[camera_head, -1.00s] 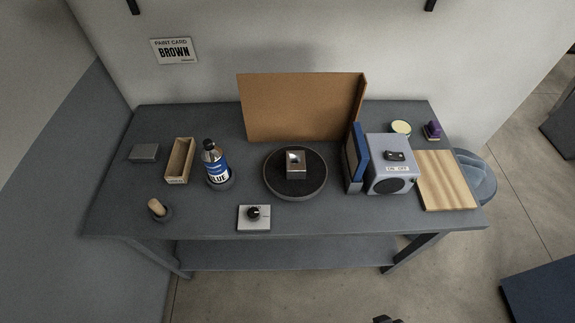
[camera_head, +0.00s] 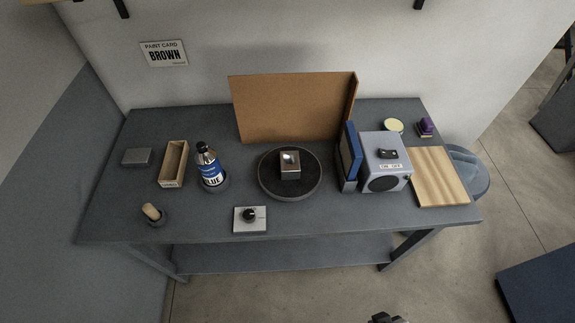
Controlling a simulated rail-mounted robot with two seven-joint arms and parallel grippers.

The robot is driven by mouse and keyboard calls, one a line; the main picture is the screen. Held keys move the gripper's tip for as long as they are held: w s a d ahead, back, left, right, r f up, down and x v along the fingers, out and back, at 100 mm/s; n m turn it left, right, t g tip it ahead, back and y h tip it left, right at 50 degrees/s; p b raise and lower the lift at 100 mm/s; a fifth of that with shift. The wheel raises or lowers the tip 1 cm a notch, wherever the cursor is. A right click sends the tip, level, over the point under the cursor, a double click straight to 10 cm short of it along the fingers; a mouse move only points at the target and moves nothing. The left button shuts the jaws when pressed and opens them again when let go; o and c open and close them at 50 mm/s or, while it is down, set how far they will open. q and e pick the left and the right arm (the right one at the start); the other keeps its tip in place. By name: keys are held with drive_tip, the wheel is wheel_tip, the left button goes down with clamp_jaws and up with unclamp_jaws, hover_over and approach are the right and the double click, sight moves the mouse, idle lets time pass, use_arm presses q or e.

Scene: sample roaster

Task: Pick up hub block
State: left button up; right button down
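A silvery metal block (camera_head: 290,170) with a round hole or recess in its top stands on the dark round turntable (camera_head: 268,187) at the middle of the table. It looks like the hub block, though no label shows on it. Nothing touches it from above or the side. A small dark part (camera_head: 387,318) at the bottom edge, right of centre, looks like a piece of my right arm or gripper. It is far from the block, in front of the table, and its fingers cannot be made out. My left gripper is not in view.
A brown panel (camera_head: 292,105) stands behind the turntable. A knob box (camera_head: 250,222) is in front. A grey switch box (camera_head: 387,165) and wooden board (camera_head: 440,178) are right.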

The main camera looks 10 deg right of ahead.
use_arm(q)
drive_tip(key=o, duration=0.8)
